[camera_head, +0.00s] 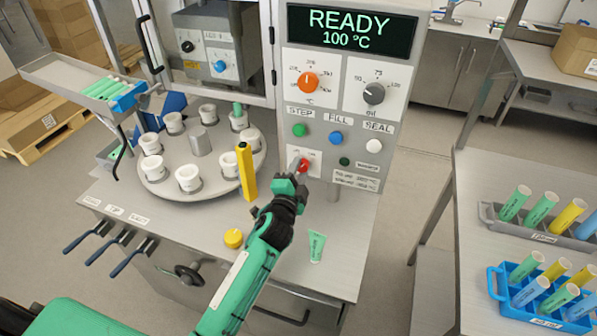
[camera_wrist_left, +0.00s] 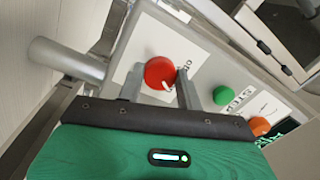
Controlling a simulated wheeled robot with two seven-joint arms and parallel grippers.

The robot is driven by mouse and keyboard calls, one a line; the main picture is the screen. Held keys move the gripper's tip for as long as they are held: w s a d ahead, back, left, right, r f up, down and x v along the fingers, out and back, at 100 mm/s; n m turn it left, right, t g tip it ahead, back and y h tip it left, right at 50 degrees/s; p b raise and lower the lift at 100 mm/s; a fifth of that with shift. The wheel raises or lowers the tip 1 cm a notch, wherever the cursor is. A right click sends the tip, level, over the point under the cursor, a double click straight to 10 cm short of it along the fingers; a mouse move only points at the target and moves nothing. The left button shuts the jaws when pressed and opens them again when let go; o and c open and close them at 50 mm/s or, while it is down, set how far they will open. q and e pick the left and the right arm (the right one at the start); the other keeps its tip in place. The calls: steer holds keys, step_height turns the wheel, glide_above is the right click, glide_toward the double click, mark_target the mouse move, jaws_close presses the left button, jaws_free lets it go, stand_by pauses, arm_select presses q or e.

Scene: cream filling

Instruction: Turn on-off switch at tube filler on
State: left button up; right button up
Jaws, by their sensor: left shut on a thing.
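The tube filler's control panel shows a display (camera_head: 346,31) reading "READY 100 °C". The red on-off switch (camera_head: 304,166) is low on the panel, on a white plate. It also shows in the left wrist view as a round red knob (camera_wrist_left: 160,72) with a pale mark. My left gripper (camera_head: 299,161) reaches up to the panel, and its two fingers (camera_wrist_left: 158,84) are shut on the red switch, one on each side. The fingers hide part of the switch. My right gripper is in neither view.
Green (camera_head: 300,130), blue (camera_head: 336,138) and white (camera_head: 373,145) buttons sit above the switch. A yellow post (camera_head: 246,172) stands close left of my gripper. A turntable (camera_head: 160,183) with white cups is further left.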

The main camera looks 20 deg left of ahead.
arm_select(q)
steer(key=o, duration=1)
steer(key=shift+s+f, duration=0.15)
steer(key=shift+s, duration=0.25)
steer(key=shift+s+f+b, duration=0.15)
steer(key=shift+s+b, duration=0.8)
steer(key=shift+s, duration=2.3)
steer(key=shift+s+f+b, duration=0.15)
steer(key=shift+s+b, duration=0.75)
steer(key=shift+s, duration=2.3)
